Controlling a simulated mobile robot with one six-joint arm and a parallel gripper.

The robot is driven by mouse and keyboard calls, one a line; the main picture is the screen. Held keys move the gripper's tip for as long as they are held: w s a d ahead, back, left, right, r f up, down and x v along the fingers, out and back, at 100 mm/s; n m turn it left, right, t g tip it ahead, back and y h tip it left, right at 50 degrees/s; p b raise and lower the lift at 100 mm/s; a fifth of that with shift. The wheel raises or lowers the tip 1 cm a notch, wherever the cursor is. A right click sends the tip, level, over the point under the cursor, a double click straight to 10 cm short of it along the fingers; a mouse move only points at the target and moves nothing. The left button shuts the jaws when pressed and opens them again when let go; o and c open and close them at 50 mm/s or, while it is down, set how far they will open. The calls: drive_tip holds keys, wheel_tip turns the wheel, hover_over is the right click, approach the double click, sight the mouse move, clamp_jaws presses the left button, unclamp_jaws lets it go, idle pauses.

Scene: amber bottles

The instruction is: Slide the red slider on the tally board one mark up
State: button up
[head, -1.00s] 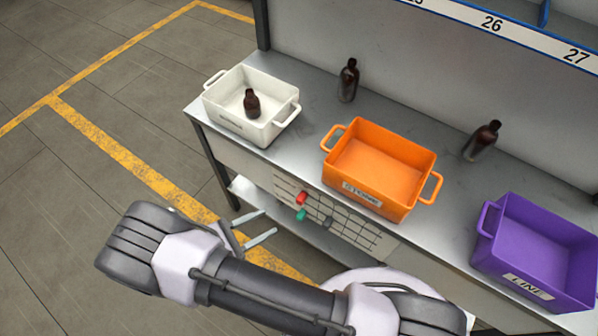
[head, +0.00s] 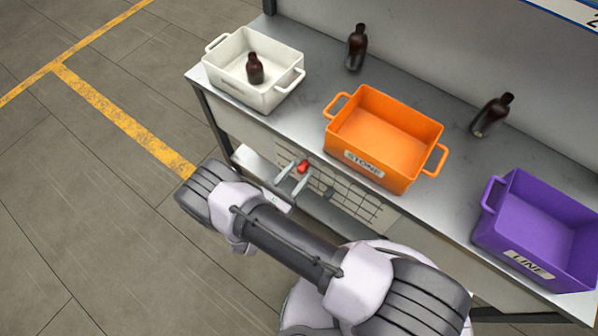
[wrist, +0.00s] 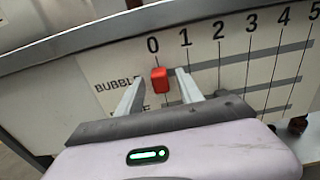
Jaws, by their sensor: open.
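The tally board (wrist: 225,65) is a pale panel on the bench's front, with columns marked 0 to 5 and grey slots. The red slider (wrist: 159,80) sits below the 0, at the left end of the row labelled BUBBLE. It also shows in the head view (head: 303,166). My gripper (wrist: 159,76) is open, with one finger on each side of the red slider and small gaps visible between. In the head view my gripper (head: 293,175) reaches the board from the front. The lower row label is partly hidden behind my gripper.
On the bench (head: 300,115) stand a white crate (head: 226,80) with a brown bottle (head: 255,68), an orange STONE crate (head: 365,165) and a purple LINE crate (head: 515,245). Two more bottles (head: 356,47) (head: 491,115) stand behind.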

drive_tip(key=shift+w+d, duration=0.25)
drive_tip(key=shift+w, duration=0.1)
clamp_jaws()
idle(1.2)
